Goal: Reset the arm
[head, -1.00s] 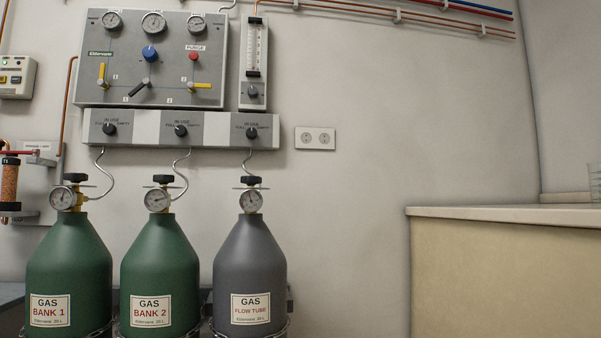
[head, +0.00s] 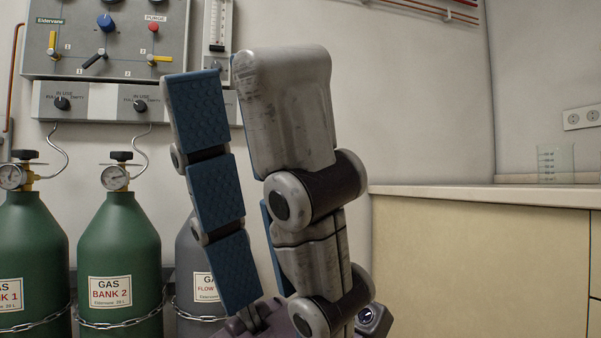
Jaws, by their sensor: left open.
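My left gripper (head: 225,150) stands upright in the middle of the head view, fingertips up, close to the camera. Its blue-padded finger is on the left and its thicker grey finger is on the right. A gap shows between the fingers, and nothing is held in it. The gripper hides most of the grey gas bottle (head: 186,262) and part of the wall panel behind. My right gripper is not in view.
Green gas bottles, bank 1 (head: 30,245) and bank 2 (head: 118,250), stand chained at the left. The gas control panel (head: 120,15) hangs above them. A pale counter (head: 470,270) with a glass beaker (head: 556,163) fills the right. Bare wall lies between.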

